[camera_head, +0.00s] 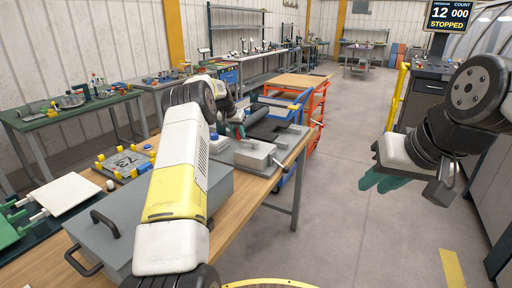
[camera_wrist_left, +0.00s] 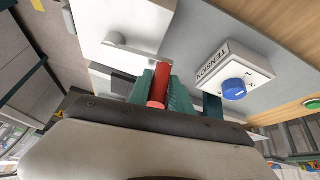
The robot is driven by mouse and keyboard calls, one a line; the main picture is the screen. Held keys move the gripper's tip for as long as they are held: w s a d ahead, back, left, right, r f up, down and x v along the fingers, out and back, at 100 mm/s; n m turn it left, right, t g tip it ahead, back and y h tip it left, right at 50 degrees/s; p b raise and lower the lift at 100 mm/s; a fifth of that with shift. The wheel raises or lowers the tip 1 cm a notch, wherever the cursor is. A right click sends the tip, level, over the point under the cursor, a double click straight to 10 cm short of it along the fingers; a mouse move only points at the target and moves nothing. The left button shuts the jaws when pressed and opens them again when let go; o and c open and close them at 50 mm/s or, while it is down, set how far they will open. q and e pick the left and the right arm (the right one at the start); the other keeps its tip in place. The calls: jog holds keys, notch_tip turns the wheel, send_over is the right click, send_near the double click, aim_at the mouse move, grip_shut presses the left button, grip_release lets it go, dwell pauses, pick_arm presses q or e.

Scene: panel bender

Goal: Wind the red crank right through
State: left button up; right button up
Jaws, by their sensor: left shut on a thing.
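The red crank handle (camera_wrist_left: 159,86) is a red cylinder between the teal fingers of my left gripper (camera_wrist_left: 158,92) in the left wrist view. The fingers are shut on it from both sides. A pale grey crank arm (camera_wrist_left: 138,52) runs from near the handle to a round hub on a light grey housing (camera_wrist_left: 125,22). In the head view my left gripper (camera_head: 239,130) is at the machine on the wooden bench, and the handle is mostly hidden there. My right gripper (camera_head: 380,182) hangs over the floor at the right, away from the crank; its finger gap is unclear.
A white tension box (camera_wrist_left: 234,72) with a blue knob stands beside the handle. A grey box (camera_head: 260,153) and a large grey case (camera_head: 150,220) with black handles are on the bench (camera_head: 240,215). An orange cart (camera_head: 318,105) stands behind. The floor at right is open.

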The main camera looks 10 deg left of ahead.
pick_arm(q)
jog(key=shift+w+d, duration=0.6)
jog(key=shift+w, duration=0.35)
jog(key=shift+w+d, duration=0.55)
jog(key=shift+w, duration=0.35)
jog(key=o, duration=0.8)
jog(key=shift+d, duration=0.1)
jog(key=shift+a, duration=0.2)
